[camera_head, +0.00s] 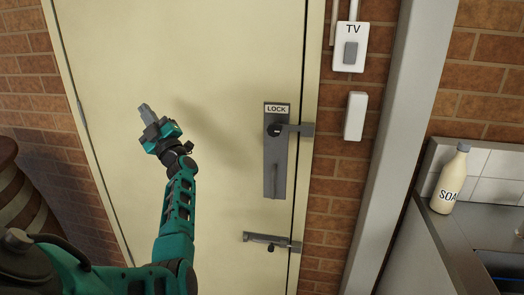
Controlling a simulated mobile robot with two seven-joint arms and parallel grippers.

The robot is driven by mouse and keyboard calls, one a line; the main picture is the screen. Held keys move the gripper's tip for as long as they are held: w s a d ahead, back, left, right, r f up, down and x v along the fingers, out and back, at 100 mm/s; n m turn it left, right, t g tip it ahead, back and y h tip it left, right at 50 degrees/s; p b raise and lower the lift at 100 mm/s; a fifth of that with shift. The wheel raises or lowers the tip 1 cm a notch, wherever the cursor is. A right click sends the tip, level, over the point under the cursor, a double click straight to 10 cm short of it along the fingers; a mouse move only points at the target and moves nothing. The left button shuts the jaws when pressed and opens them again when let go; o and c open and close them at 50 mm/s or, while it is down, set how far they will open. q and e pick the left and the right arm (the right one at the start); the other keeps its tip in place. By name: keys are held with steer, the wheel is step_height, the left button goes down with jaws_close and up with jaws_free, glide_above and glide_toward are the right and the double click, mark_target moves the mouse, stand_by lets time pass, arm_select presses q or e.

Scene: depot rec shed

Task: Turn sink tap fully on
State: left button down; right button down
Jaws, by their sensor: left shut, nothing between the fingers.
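My left gripper (145,109) is in the left half of the head view, raised in front of a cream door. Its fingers are shut with nothing between them. It is well apart from the counter at the right. Part of a dark sink basin (503,264) shows at the lower right edge, cut off by the frame. I cannot make out the sink tap in this view. My right gripper is not in view.
The cream door (215,60) has a grey LOCK plate (277,165) and a bolt (268,240). A TV switch (350,48) is on the brick wall. A soap bottle (451,182) stands on the grey counter (440,237). A barrel (22,205) is at the left.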

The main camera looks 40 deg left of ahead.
arm_select(q)
steer(key=s+a+f+n+g+h, duration=0.2)
steer(key=s+a+n+g+h, duration=0.5)
steer(key=n+g, duration=0.45)
step_height(320, 180, down, 6)
steer(key=s+d+n+h, duration=0.2)
steer(key=n+h, duration=0.1)
steer(key=h, duration=0.3)
steer(key=w+d+f+t+h+b, duration=0.1)
steer(key=w+d+f+t+h, duration=0.35)
steer(key=w+d+h, duration=0.5)
steer(key=w+d+r+m+t+h, duration=0.3)
steer(key=w+d+r+h, duration=0.3)
steer(key=w+d+r, duration=0.3)
steer(key=d+r+t, duration=0.1)
steer(key=d+r, duration=0.2)
steer(key=d, duration=0.1)
steer(key=shift+w+d+r+t, duration=0.2)
steer(key=shift+w+t, duration=0.1)
steer(key=shift+t, duration=0.1)
steer(key=shift+s, duration=0.1)
